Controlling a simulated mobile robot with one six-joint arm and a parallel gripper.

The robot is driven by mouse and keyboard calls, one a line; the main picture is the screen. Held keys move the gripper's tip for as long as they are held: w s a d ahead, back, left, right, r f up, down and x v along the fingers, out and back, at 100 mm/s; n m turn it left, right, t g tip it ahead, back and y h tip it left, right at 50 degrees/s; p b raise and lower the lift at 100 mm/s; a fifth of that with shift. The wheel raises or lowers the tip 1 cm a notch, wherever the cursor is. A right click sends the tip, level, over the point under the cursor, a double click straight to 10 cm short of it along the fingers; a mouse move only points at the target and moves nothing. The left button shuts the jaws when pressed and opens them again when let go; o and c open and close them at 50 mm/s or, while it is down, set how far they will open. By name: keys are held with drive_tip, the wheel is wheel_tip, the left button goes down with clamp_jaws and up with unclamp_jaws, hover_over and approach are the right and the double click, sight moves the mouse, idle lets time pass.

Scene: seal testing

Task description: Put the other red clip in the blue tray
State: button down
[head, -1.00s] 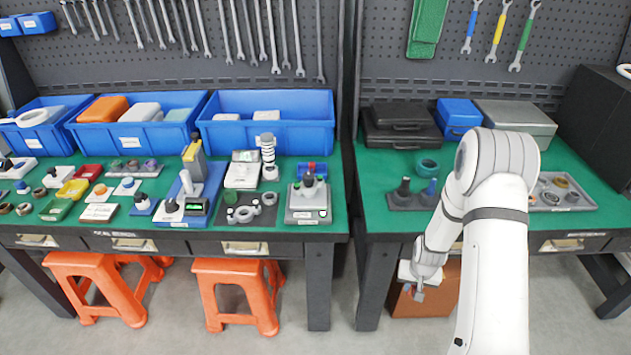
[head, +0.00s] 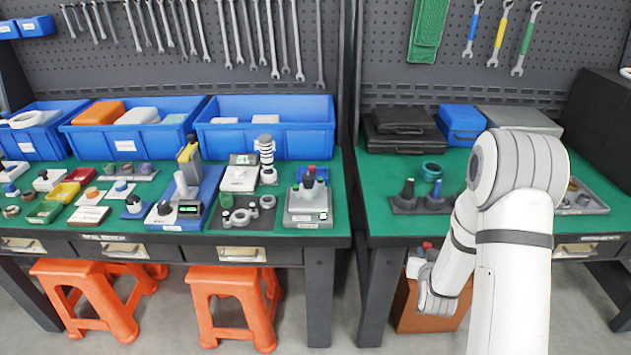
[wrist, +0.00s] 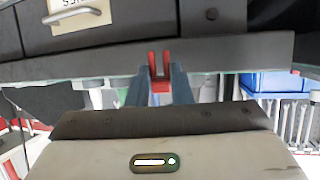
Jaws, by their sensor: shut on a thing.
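A red clip (wrist: 160,75) with two upright prongs is held between the dark fingers of my gripper (wrist: 161,88) in the wrist view. In the head view my gripper (head: 422,258) is low in front of the right bench, with a bit of red at its tip. Its fingers are small there and partly hidden by my arm. A small blue tray (head: 325,175) stands at the right end of the left bench, behind a grey device. The device partly hides it, and I cannot tell what lies in it.
Large blue bins (head: 290,140) line the bench back. A gap separates the two benches. A bench front with a drawer (wrist: 90,35) is close to my gripper in the wrist view.

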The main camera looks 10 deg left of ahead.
drive_tip(key=w+a+r+n+g+y+p, duration=0.1)
drive_tip(key=a+r+n+y+p, duration=0.2)
drive_tip(key=a+r, duration=0.5)
drive_tip(key=w+a+r+n+g+y+p, duration=0.1)
drive_tip(key=a+r+n+y, duration=0.4)
drive_tip(key=a, duration=0.6)
drive_tip(key=s+a+r+n+g+y, duration=0.1)
drive_tip(key=s+a+r+n+g, duration=0.1)
drive_tip(key=a, duration=0.5)
drive_tip(key=s+a+r+n+g+y, duration=0.1)
drive_tip(key=s+a+r+g+y, duration=0.1)
drive_tip(key=s+a+r, duration=0.2)
drive_tip(key=a+r, duration=0.3)
drive_tip(key=shift+s+a+r+n+g, duration=0.15)
drive_tip(key=shift+a+r+n+g, duration=0.15)
drive_tip(key=shift+n, duration=0.1)
